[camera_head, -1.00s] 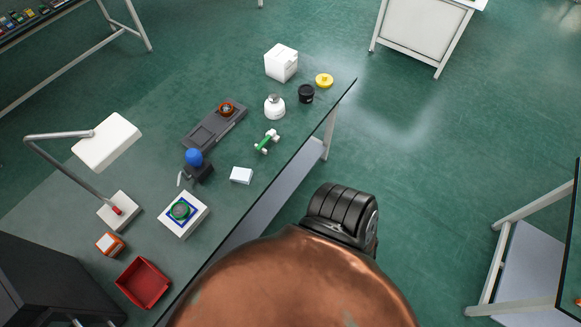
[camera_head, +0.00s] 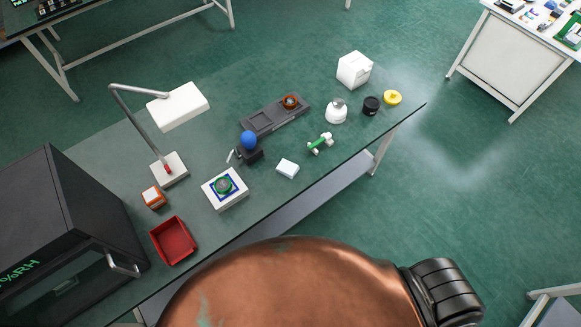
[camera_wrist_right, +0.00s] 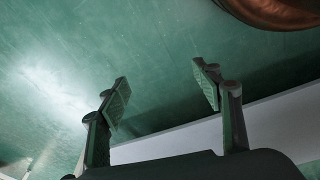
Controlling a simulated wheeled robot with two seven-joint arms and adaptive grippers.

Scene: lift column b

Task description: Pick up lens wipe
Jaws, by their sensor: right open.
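A small flat white packet (camera_head: 287,168) lies on the dark workbench (camera_head: 300,205) near its front edge in the head view. It looks like the lens wipe, but I read no label on it. My right gripper (camera_wrist_right: 163,92) shows in the right wrist view, with its two fingers wide apart and nothing between them. Green floor and a pale surface show behind the fingers. The packet does not show in that view. Neither gripper shows in the head view.
Near the packet are a green-and-white piece (camera_head: 320,143), a blue ball on a black base (camera_head: 249,141) and a white box with a green disc (camera_head: 225,188). A red tray (camera_head: 173,240), lamp (camera_head: 170,168) and dark cabinet (camera_head: 60,220) stand left.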

